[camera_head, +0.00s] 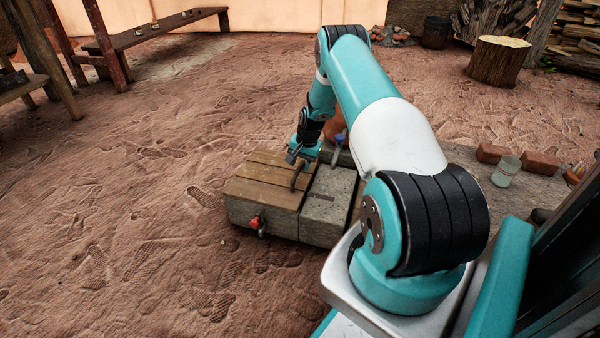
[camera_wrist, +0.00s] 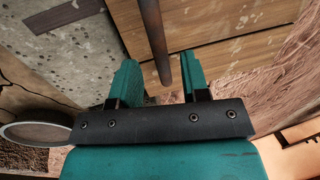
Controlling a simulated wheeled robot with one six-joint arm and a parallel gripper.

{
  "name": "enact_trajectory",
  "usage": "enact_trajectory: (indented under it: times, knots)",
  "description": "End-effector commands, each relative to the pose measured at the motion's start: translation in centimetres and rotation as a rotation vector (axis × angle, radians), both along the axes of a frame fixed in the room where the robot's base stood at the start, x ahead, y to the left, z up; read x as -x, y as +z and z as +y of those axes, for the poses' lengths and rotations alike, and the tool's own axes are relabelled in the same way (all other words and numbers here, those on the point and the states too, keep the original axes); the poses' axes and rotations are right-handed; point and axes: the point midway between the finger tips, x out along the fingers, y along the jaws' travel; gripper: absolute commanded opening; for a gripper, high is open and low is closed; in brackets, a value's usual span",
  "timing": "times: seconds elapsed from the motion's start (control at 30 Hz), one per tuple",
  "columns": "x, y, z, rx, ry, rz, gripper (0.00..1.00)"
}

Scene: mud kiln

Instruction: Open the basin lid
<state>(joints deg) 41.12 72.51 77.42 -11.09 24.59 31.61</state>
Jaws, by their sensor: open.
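The basin lid (camera_head: 265,180) is a wooden slatted cover lying flat on the left part of a low stone basin (camera_head: 255,218). Its planks also show in the wrist view (camera_wrist: 225,50). A dark rod-like handle (camera_head: 298,176) stands at the lid's right side. My gripper (camera_head: 297,154) is just above the handle, pointing down. In the wrist view the open fingers (camera_wrist: 160,68) are on either side of the handle rod (camera_wrist: 154,38), with gaps visible. Whether either finger touches it cannot be told.
A grey stone block (camera_head: 326,200) with a slot adjoins the lid on the right. A red tap (camera_head: 257,224) juts from the basin front. A glass jar (camera_head: 506,170) and bricks (camera_head: 540,162) lie to the right.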

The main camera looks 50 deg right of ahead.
Motion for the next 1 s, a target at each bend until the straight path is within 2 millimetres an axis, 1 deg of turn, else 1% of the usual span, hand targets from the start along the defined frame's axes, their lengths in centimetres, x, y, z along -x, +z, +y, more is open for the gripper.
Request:
enact_trajectory:
  times: [0.03,0.13,0.47,0.5,0.67,0.7,0.87,1.0]
  knots:
    - [-0.14,-0.90,0.06,0.000,0.001,0.000,0.42]
    - [-0.28,-1.57,0.12,0.000,0.000,0.000,0.42]
    - [-0.36,-1.77,0.14,0.000,0.000,0.000,0.42]
    - [-0.36,-1.77,0.14,0.000,0.000,0.000,0.40]
    - [-0.35,-1.76,0.13,0.000,0.000,0.000,0.03]
    - [-0.35,-1.76,0.13,0.000,0.000,0.000,0.00]
    - [-0.35,-1.72,0.13,0.000,0.000,0.001,0.00]
    - [-0.45,-1.25,0.18,0.007,0.001,0.013,0.00]
